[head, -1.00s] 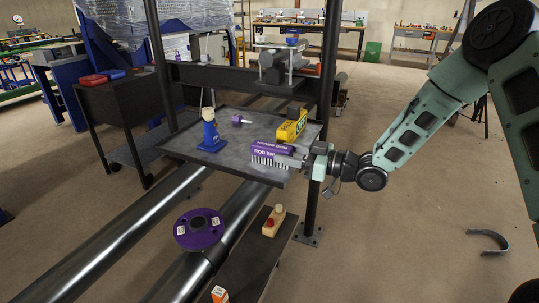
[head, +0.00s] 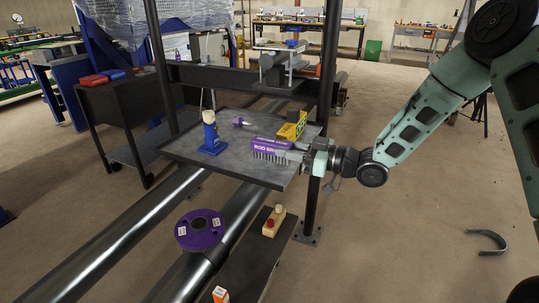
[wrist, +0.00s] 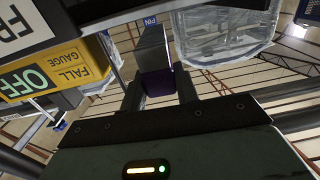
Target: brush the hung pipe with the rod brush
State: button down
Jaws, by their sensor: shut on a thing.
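The rod brush (head: 268,147) is a purple block with lettering and pale bristles pointing down, over the front right of the dark tray in the head view. My gripper (head: 304,156) is shut on its right end. In the wrist view, the purple brush (wrist: 158,82) sits between my two fingers (wrist: 159,95). The brush appears just above the tray; its exact clearance cannot be told. Two long shiny steel pipes (head: 124,241) run diagonally below the tray; I cannot tell from here which is the hung pipe or how it is held.
The tray (head: 180,148) carries a blue bottle-like item (head: 211,138), a small purple piece (head: 241,122) and a yellow gauge box (head: 291,130) close behind the brush. A dark post (head: 314,205) stands near my gripper. A purple disc (head: 200,229) sits by the pipes.

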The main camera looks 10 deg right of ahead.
jog(key=shift+r, duration=0.4)
jog(key=p+v, duration=0.1)
jog(key=v, duration=0.9)
dwell(0.4)
